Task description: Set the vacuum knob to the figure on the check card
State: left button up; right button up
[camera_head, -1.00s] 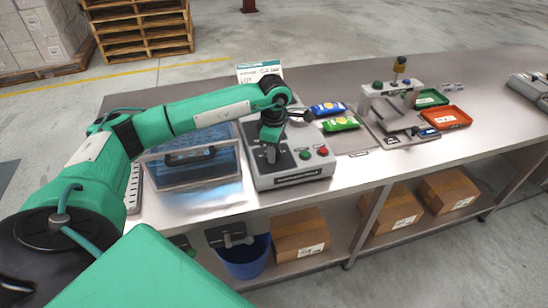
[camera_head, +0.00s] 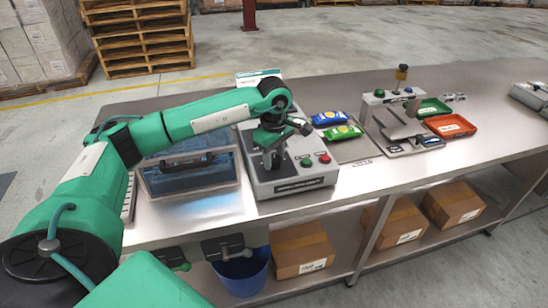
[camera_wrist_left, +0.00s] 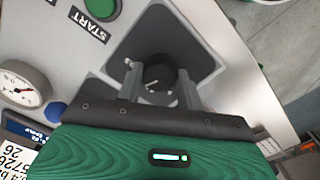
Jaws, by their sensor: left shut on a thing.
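The vacuum knob (camera_wrist_left: 158,72) is black and round with a white pointer mark, on a dark plate in the left wrist view. My left gripper (camera_wrist_left: 159,88) is shut on it, one finger on each side. In the head view my left gripper (camera_head: 267,160) points down onto the grey machine (camera_head: 292,187), and its wrist hides much of the panel. The check card (camera_head: 246,76) stands upright behind the machine, mostly hidden by my arm; its figure is not readable. A round gauge (camera_wrist_left: 21,85) lies left of the knob; its reading is too small to tell.
A green START button (camera_head: 306,162) and a red button (camera_head: 324,158) sit right of my gripper. A clear-lidded chamber (camera_head: 190,178) stands left. Blue and green packets (camera_head: 342,132), a small press and red tray (camera_head: 450,126) lie right. The far right bench top is mostly clear.

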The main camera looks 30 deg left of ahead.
aim_at(274, 159)
pick_arm(q)
jog(key=o, duration=1)
notch_tip(274, 159, up, 14)
jog(key=b, duration=0.2)
pick_arm(e)
jog(key=shift+w+f, duration=0.15)
jog(key=shift+w, duration=1.05)
pick_arm(q)
jog(key=shift+f, duration=0.1)
pick_arm(e)
jog(key=shift+a, duration=0.1)
